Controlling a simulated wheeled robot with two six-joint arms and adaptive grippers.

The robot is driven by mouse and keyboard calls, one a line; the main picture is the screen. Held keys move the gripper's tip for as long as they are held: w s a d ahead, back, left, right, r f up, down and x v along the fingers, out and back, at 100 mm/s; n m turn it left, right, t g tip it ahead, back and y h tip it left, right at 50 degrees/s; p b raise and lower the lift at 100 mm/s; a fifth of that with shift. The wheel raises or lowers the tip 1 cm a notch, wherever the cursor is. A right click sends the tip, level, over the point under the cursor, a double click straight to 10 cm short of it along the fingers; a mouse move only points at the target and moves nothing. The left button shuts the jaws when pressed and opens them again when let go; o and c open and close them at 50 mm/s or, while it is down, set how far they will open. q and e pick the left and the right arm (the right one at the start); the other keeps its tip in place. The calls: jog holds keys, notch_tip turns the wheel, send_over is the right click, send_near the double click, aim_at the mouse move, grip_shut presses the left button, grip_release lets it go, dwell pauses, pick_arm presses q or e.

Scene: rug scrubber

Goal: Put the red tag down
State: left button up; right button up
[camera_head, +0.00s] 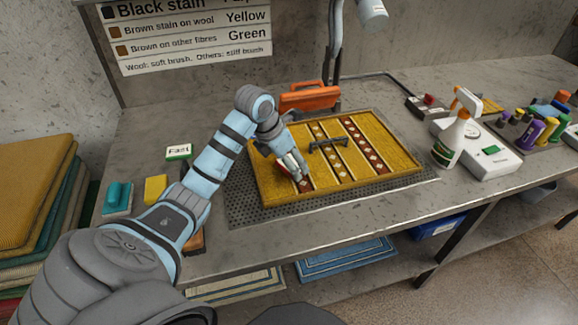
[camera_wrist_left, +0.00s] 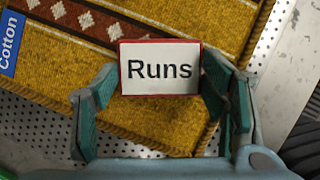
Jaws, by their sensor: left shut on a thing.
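The red tag (camera_wrist_left: 160,88) is a white card with a red border reading "Runs". It sits between the fingers of my left gripper (camera_wrist_left: 160,85), which is shut on it. In the head view my left gripper (camera_head: 293,172) is over the left part of the yellow rug (camera_head: 385,160), with a bit of red and white showing at its fingertips. Whether the tag touches the rug is unclear. My right gripper is not in view.
A blue "Cotton" tag (camera_wrist_left: 10,42) lies on the rug. A dark handle-like bar (camera_head: 328,143) crosses the rug's middle. The rug lies on a perforated tray (camera_head: 240,205). An orange case (camera_head: 310,97) is behind; a spray bottle (camera_head: 452,135) stands right.

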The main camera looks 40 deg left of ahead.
pick_arm(q)
jog(key=shift+f, duration=0.65)
jog(key=shift+w+f, duration=0.1)
jog(key=shift+w, duration=0.1)
jog(key=shift+s+f, duration=0.1)
jog(key=shift+f, duration=0.05)
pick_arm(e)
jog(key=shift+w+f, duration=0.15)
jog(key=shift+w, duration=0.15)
pick_arm(q)
jog(key=o, duration=0.9)
jog(key=shift+o, duration=0.2)
jog(key=shift+r, duration=0.2)
jog(key=p+v, duration=0.1)
jog(key=v, duration=1.1)
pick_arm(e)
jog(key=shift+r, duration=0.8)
